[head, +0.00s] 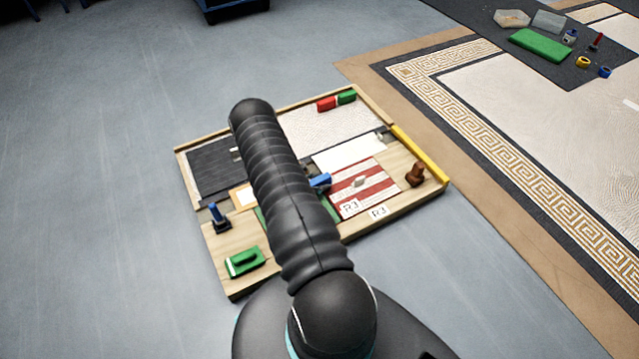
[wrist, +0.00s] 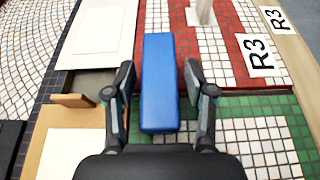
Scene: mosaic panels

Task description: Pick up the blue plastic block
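The blue plastic block (wrist: 160,85) is a long plain bar in the middle of the wrist view. It lies between the two open fingers of my gripper (wrist: 160,88), with a gap visible on each side. In the head view a small part of the blue block (head: 320,182) shows at the right edge of my arm, over the mosaic board (head: 225,262). My arm hides the rest of it and my gripper there. How far the fingers are above the board is hard to tell.
A white piece (wrist: 204,12) stands just beyond the block on red and white tiles. Two R3 labels (wrist: 262,55) lie to the right. A small open drawer (wrist: 85,90) is at left. In the head view a blue-handled tool (head: 219,216) and green float (head: 245,262) sit left.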

